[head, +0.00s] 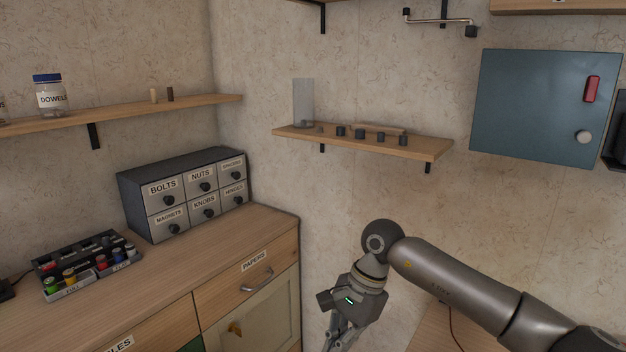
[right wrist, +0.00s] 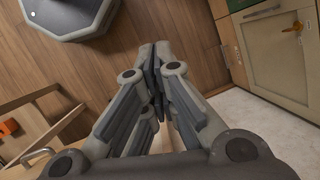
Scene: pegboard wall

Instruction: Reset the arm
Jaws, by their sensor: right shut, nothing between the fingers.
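My right arm comes in from the lower right of the head view. Its gripper (head: 339,334) hangs down at the bottom edge, right of the wooden cabinet, with the fingertips partly cut off. In the right wrist view the fingers of my right gripper (right wrist: 157,68) meet at the tips with nothing between them. Wooden floor shows behind them. My left gripper is not in the head view.
A wooden cabinet (head: 226,238) stands at the left, bearing a labelled drawer unit (head: 152,208) and a rack (head: 101,272) of small coloured items. A wall shelf (head: 408,149) and a blue wall box (head: 530,105) are above my arm. A worktop (head: 436,335) lies beneath it.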

